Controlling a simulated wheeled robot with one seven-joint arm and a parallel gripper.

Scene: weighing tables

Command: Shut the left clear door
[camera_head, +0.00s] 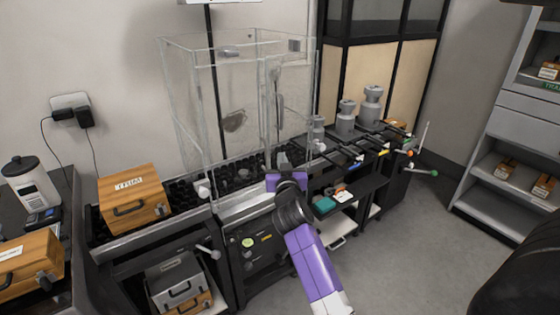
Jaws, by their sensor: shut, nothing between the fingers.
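A tall clear enclosure (236,75) stands on the dark bench. Its left clear pane (187,105) has faint edges, and a white knob (204,189) shows near its lower front corner. I cannot tell exactly how far the left door stands open. My gripper (283,182) is at the end of my purple arm, in front of the enclosure's lower right part and right of the white knob. It is shut and holds nothing. My wrist hides part of the bench edge, and the fingertips are hard to make out.
A wooden case (133,198) stands on the bench left of the enclosure. Several grey weights (346,118) stand to the right, near rods with coloured knobs. A small dark table (345,195) with a teal item is right of my arm. Open floor (395,245) lies right.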

